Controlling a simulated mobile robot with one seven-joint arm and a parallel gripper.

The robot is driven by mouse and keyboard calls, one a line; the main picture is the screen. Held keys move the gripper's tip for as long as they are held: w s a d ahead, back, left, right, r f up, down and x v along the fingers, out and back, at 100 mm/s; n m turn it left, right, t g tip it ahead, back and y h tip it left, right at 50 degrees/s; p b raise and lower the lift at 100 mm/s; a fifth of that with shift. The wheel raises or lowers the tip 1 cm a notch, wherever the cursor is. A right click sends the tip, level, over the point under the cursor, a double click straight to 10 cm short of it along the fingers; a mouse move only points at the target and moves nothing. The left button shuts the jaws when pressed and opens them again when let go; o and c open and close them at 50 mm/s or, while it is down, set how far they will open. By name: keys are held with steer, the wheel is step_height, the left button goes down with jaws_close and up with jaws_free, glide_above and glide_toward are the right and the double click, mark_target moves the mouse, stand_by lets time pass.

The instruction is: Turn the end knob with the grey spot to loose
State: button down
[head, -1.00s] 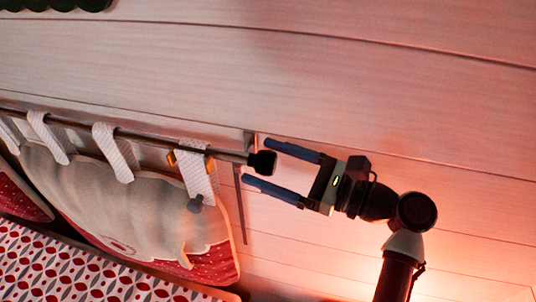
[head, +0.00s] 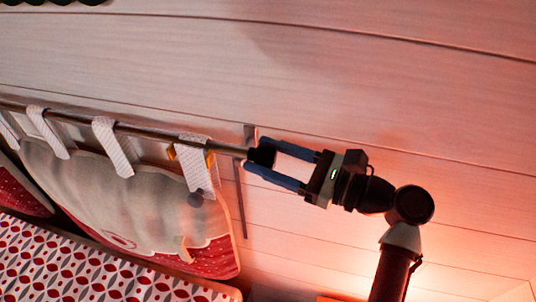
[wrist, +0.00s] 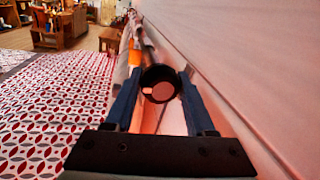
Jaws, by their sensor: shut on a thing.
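The dark round end knob (head: 262,156) sits on the right end of a metal rod (head: 228,150) along the wall. My gripper (head: 256,154) comes from the right, with its two blue fingers shut on the knob's sides. In the wrist view the knob (wrist: 158,72) is end-on between the fingers. A pale round patch with a small lighter mark at its left shows on its end face (wrist: 163,91); I cannot tell its colour surely in the reddish light.
White fabric loops (head: 113,147) hang a grey and red padded headboard (head: 145,205) from the rod. A bed with a red and white patterned cover (head: 65,262) lies below. The pale plank wall (head: 330,70) runs close beside the rod. An orange piece (wrist: 134,54) shows farther along it.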

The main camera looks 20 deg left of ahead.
steer(key=shift+f+n, duration=0.1)
steer(key=shift+n, duration=0.2)
steer(key=shift+f+n+y+b, duration=0.1)
steer(key=shift+n+y+b, duration=0.2)
steer(key=shift+n+b, duration=0.7)
steer(key=n+b, duration=0.3)
steer(key=shift+f+n+y, duration=0.15)
steer(key=shift+n+y, duration=0.25)
steer(key=n+g+b, duration=0.1)
steer(key=n+b, duration=0.5)
steer(key=b, duration=0.1)
steer(key=shift+g+y, duration=0.4)
steer(key=n+g+b, duration=0.1)
steer(key=n+b, duration=0.3)
steer(key=n+g+b, duration=0.1)
steer(key=n+b, duration=0.3)
steer(key=shift+y, duration=0.3)
steer(key=n+g+b, duration=0.1)
steer(key=n+b, duration=0.1)
steer(key=n, duration=0.1)
steer(key=n+g+b, duration=0.1)
steer(key=n+b, duration=0.1)
steer(key=n, duration=0.1)
steer(key=shift+b, duration=0.3)
